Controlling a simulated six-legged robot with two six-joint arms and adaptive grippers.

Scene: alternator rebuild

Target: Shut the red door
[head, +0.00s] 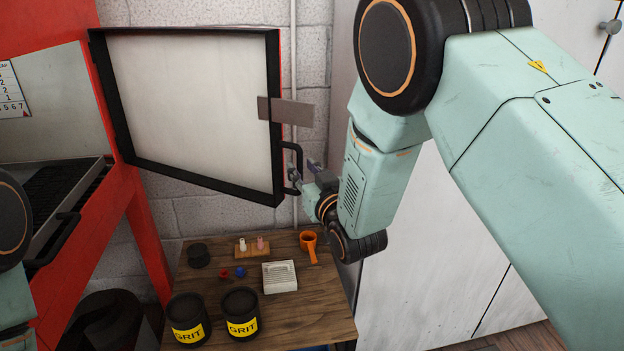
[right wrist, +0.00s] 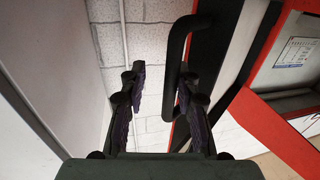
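The red door (head: 190,105) stands open on the red cabinet (head: 95,215), showing its pale inner face and black frame in the head view. Its black handle (head: 297,168) is on the right edge of the door. My right gripper (head: 304,176) is at the lower part of the handle. In the right wrist view my right gripper (right wrist: 157,92) is open. The handle (right wrist: 174,70) shows close to the right finger, on its inner side; I cannot tell whether they touch. My left gripper is out of view.
A grey plate (head: 290,112) juts from the door's edge. White cabinet doors (head: 430,250) stand at right.

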